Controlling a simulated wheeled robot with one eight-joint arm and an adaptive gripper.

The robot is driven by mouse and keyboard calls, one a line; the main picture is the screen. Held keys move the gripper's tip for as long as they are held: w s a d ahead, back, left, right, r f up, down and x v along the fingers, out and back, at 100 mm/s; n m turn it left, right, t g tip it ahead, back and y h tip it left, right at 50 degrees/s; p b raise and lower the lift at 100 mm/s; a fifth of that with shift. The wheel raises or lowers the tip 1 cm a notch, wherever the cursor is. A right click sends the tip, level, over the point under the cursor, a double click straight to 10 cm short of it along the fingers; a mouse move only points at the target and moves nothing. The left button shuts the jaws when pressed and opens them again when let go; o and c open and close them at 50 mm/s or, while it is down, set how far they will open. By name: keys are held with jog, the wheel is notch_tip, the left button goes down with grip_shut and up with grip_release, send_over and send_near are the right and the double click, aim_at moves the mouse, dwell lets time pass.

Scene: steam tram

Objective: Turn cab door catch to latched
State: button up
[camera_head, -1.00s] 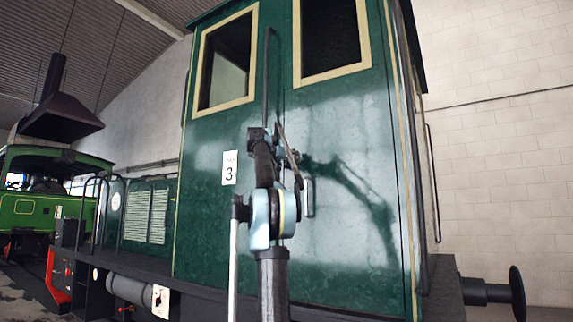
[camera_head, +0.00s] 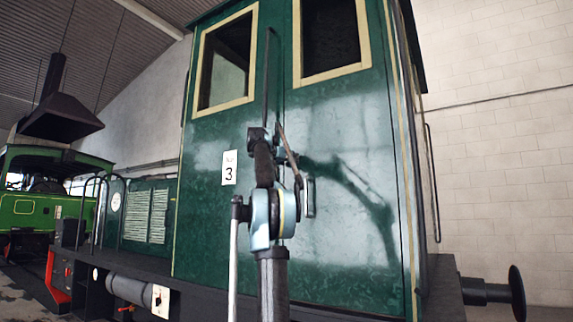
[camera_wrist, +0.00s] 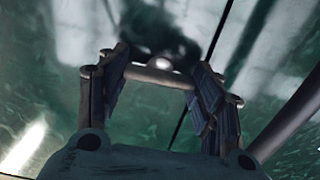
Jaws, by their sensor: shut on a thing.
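The green cab door (camera_head: 335,150) stands closed, with a cream-framed window above. In the wrist view, the cab door catch (camera_wrist: 158,76) is a pale metal bar lying nearly crosswise, with a round bright knob behind its middle. My gripper (camera_wrist: 163,72) has its two dark fingers on either side of this bar, shut on it, close to the green door surface. In the head view, my arm stands in front of the door and hides the catch and the fingertips. I cannot read from these views whether the catch is latched.
A long dark handrail (camera_head: 267,80) runs upright beside the door seam, and a small silver handle (camera_head: 309,197) is right of my arm. A dark buffer (camera_head: 516,294) juts out at lower right.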

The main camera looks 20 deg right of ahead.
jog(key=shift+w+a, duration=0.1)
jog(key=o, duration=1.5)
jog(key=v, duration=1.2)
jog(key=shift+f, duration=0.1)
